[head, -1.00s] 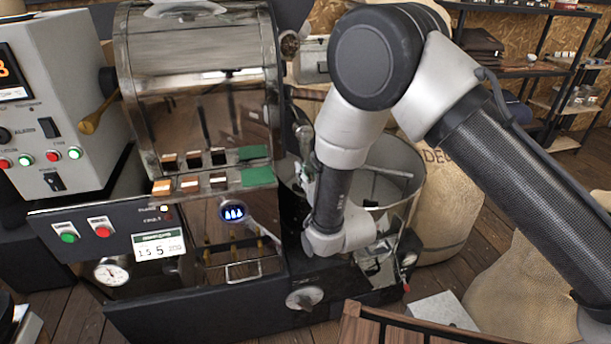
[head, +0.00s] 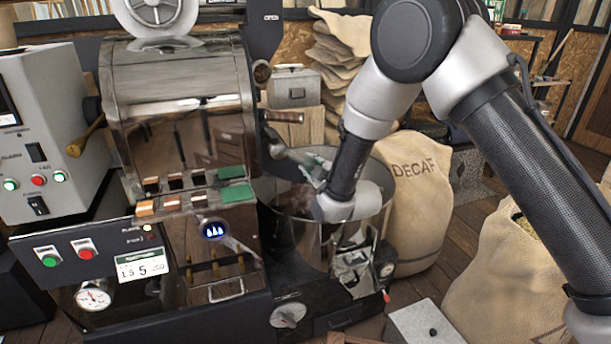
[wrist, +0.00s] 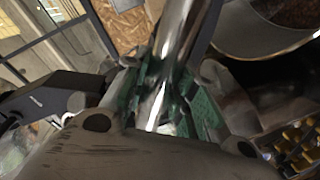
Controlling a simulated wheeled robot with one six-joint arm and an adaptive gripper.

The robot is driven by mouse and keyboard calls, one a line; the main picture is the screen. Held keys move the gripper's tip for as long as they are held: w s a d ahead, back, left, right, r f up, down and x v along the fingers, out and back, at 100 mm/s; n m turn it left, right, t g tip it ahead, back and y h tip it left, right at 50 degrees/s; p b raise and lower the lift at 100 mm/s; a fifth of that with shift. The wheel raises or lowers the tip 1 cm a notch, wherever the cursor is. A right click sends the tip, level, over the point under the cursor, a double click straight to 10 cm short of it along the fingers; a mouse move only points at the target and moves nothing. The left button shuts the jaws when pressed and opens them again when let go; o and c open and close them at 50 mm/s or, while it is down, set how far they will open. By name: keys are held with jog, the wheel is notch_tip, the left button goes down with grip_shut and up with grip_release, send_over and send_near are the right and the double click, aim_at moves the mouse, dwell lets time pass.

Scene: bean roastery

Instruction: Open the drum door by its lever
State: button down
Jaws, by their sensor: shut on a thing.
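The roaster drum (head: 185,75) is a shiny metal cylinder left of my gripper. A metal lever (head: 288,153) stands out from its right side, slanting down to the right. My gripper (head: 312,165) is at the lever's outer end, above the round cooling pan. In the wrist view, the green-padded fingers of my gripper (wrist: 168,95) are closed around a shiny metal bar (wrist: 172,45), which looks like this lever. The drum door faces away from the head view, so I cannot tell whether it is open.
The cooling pan (head: 290,200) lies just below my gripper. A wooden-handled part (head: 284,117) sticks out of the roaster above the lever. A DECAF sack (head: 420,190) stands to the right, and a grey box (head: 425,325) is on the floor in front.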

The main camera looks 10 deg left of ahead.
jog(key=r+n, duration=0.1)
jog(key=d+r+n, duration=0.1)
jog(key=r, duration=0.1)
jog(key=shift+w+d+n+h, duration=0.15)
jog(key=shift+w+n+h, duration=0.15)
jog(key=shift+w+n, duration=0.1)
jog(key=shift+d+r+n+h, duration=0.2)
jog(key=shift+r+n+h, duration=0.1)
jog(key=shift+r+n, duration=0.7)
jog(key=shift+w+r, duration=0.1)
jog(key=shift+r, duration=0.05)
jog(key=c, duration=1.1)
grip_release()
jog(key=shift+c, duration=0.2)
jog(key=v, duration=1.2)
jog(key=shift+f, duration=0.2)
